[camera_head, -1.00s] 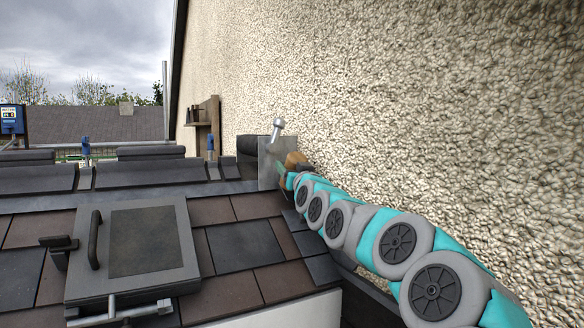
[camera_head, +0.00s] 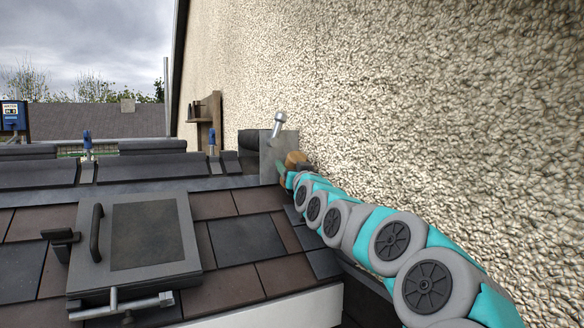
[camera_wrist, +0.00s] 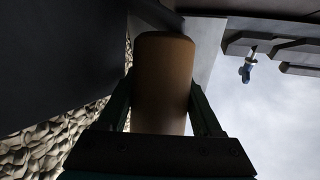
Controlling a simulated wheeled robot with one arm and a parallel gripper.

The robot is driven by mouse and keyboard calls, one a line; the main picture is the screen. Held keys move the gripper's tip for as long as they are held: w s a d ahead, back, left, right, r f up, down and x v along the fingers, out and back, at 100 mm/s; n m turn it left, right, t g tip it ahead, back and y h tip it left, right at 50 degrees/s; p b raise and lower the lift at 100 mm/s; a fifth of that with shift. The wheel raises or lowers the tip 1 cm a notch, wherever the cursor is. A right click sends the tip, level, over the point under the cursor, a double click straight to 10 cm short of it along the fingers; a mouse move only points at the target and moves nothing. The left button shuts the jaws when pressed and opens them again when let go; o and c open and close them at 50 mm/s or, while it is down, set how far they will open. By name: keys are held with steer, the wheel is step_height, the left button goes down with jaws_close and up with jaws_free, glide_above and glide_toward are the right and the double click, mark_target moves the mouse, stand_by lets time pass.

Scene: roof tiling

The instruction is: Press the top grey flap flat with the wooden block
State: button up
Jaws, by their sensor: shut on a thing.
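The wooden block (camera_head: 295,159) is light brown and sits high on the roof beside the pebbled wall. My gripper (camera_head: 287,171) is shut on it. In the wrist view the block (camera_wrist: 163,80) stands upright between the two dark fingers of my gripper (camera_wrist: 161,105). A grey sheet that looks like the top flap (camera_head: 270,150) stands up just left of the block, at the wall end of the ridge. A pale grey surface (camera_wrist: 202,42) lies close beyond the block in the wrist view. I cannot tell whether the block touches the flap.
A silver rod-shaped tool (camera_head: 279,123) shows at the flap's top edge. A roof hatch (camera_head: 190,240) with a black handle lies on the brown and grey tiles (camera_head: 243,203). The rough wall (camera_head: 420,110) runs close along my arm's right side. Open tiles lie left.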

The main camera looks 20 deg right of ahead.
mark_target(298, 155)
steer(key=shift+w+f+b, duration=0.3)
steer(key=shift+w+f, duration=0.2)
steer(key=shift+f, duration=0.25)
steer(key=shift+w+f+b, duration=0.3)
steer(key=shift+w+f, duration=0.15)
steer(key=shift+f, duration=0.25)
stand_by(0.4)
steer(key=shift+s+r, duration=0.75)
steer(key=shift+r, duration=0.35)
steer(key=shift+s+r, duration=0.75)
steer(key=shift+r, duration=0.4)
steer(key=shift+s+r, duration=0.75)
steer(key=shift+r, duration=0.35)
